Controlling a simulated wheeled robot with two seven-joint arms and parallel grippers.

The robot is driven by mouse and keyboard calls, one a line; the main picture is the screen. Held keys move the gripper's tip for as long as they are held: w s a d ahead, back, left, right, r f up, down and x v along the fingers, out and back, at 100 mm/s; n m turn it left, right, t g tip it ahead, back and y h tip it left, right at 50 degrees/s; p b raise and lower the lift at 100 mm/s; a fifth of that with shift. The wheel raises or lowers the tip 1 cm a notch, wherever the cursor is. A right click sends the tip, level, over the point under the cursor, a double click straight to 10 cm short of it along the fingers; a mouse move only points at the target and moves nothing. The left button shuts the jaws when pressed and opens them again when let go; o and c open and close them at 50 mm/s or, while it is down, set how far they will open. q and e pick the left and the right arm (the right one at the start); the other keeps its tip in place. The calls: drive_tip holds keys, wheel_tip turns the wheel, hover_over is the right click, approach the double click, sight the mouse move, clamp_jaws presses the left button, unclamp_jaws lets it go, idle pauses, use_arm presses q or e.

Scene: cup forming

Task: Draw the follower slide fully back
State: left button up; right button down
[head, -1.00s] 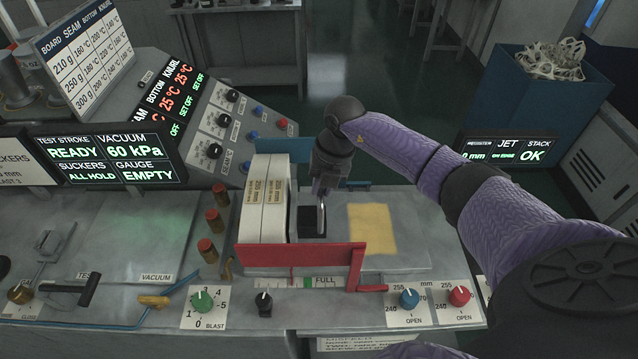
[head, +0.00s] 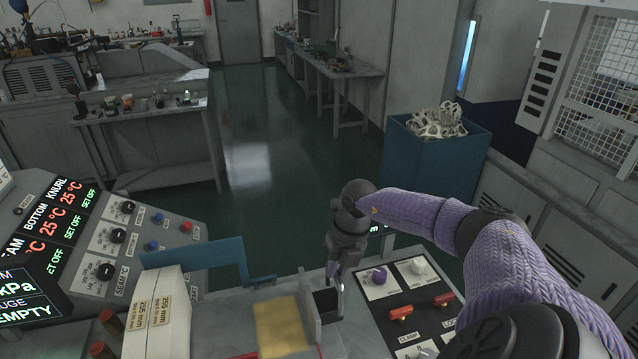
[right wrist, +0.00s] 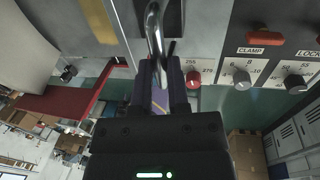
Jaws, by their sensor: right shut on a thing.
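The follower slide (head: 308,312) is an upright pale plate with a black block (head: 326,301) on its right side. It stands at the right end of its bed, well apart from the white stack (head: 160,315) labelled 255 mm. My right gripper (head: 338,278) is shut on the follower's metal handle (head: 342,300), to the right of the black block. In the right wrist view, the bright curved handle (right wrist: 156,30) runs down between the fingers (right wrist: 160,82). My left gripper is in neither current view.
A yellow patch (head: 283,328) lies on the bare bed between stack and follower. A control panel with clamp knobs (head: 403,312) is close to the right of my gripper. A blue bar (head: 195,255) runs behind the stack. A blue bin (head: 437,155) stands beyond.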

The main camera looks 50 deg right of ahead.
drive_tip(key=shift+s+d, duration=0.2)
drive_tip(key=shift+d, duration=0.2)
drive_tip(key=c, duration=1)
unclamp_jaws()
drive_tip(key=o, duration=0.4)
drive_tip(key=shift+s+d, duration=0.15)
drive_tip(key=shift+d, duration=0.05)
drive_tip(key=shift+a, duration=0.1)
drive_tip(key=shift+r, duration=0.1)
drive_tip(key=r, duration=0.3)
drive_tip(key=d+r, duration=0.1)
drive_tip(key=r, duration=0.2)
drive_tip(key=s+r, duration=0.1)
drive_tip(key=r, duration=0.2)
drive_tip(key=shift+d+r+b, duration=0.3)
drive_tip(key=shift+b, duration=0.05)
